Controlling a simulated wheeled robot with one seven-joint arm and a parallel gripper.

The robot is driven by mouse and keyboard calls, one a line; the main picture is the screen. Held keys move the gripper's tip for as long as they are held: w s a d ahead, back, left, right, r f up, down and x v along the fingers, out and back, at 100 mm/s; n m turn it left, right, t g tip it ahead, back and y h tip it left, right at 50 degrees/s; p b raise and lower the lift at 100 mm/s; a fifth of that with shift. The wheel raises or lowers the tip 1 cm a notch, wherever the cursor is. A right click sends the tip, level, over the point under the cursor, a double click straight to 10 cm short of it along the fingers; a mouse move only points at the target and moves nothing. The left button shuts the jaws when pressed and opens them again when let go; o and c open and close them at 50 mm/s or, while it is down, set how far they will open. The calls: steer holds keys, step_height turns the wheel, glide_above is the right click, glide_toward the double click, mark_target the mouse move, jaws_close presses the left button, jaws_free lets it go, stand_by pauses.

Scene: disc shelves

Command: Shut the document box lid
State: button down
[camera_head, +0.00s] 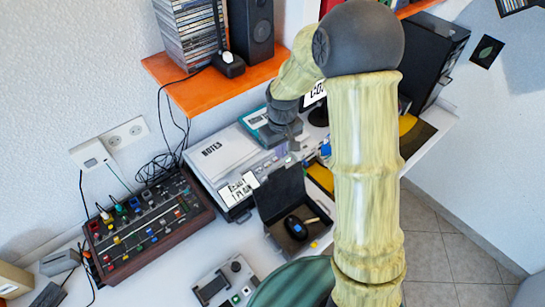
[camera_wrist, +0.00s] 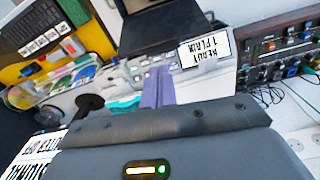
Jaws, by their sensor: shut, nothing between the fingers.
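The document box (camera_head: 318,236) is a dark open box on the white desk, with a black mouse-like object (camera_head: 296,227) inside. Its dark lid (camera_head: 280,192) stands raised at the back edge of the box. In the wrist view the dark lid (camera_wrist: 160,30) shows at the top, beyond the fingers. My gripper (camera_head: 293,152) is just behind and above the lid, apart from it as far as I can see. Its purple-grey fingers (camera_wrist: 158,74) are together and empty. My arm hides part of the box's right surroundings.
A grey device marked NOTES (camera_head: 217,157) and a white label card (camera_head: 239,189) lie left of the lid. A mixer (camera_head: 148,231) stands farther left. An orange shelf (camera_head: 200,86) holds discs and a speaker (camera_head: 250,28) above. A small grey device (camera_head: 226,284) is at the front.

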steer(key=shift+w+a+f+n, duration=0.15)
steer(key=shift+w+a+n, duration=0.05)
steer(key=shift+w+a, duration=0.3)
steer(key=shift+w+a+f+n, duration=0.2)
steer(key=shift+w+a, duration=0.2)
steer(key=shift+w, duration=0.15)
step_height(320, 180, down, 10)
steer(key=p, duration=0.3)
